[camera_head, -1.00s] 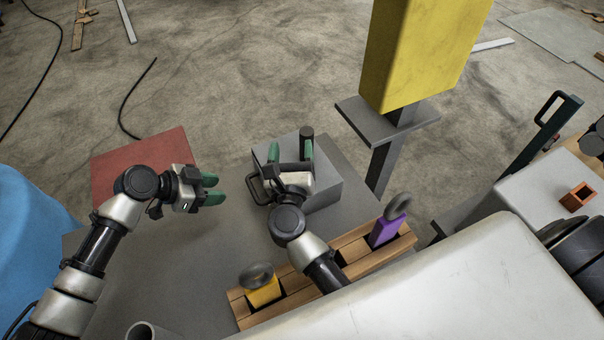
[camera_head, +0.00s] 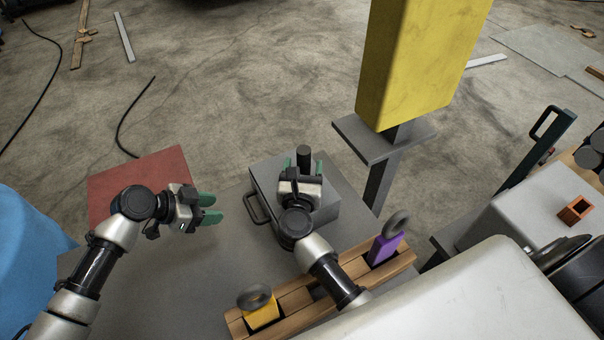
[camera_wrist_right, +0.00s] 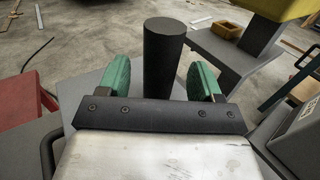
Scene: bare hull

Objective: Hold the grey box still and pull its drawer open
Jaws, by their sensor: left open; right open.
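The grey box (camera_head: 268,174) stands on the grey table, with a dark upright post (camera_head: 304,156) at its far side. A dark bar handle (camera_head: 256,208) sticks out from its left face; the drawer front is seen too steeply to tell any gap. My right gripper (camera_head: 304,167) is over the box, open, its green fingers on either side of the post. In the right wrist view the post (camera_wrist_right: 163,58) stands between the fingers, touching neither. My left gripper (camera_head: 211,208) is open and empty, left of the handle and apart from it, fingers pointing right.
A wooden rack (camera_head: 290,305) with a yellow block (camera_head: 262,316) and a purple block (camera_head: 385,248) lies in front of the box. A red panel (camera_head: 150,170) is behind my left arm. A yellow column (camera_head: 415,60) on a grey stand rises behind right.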

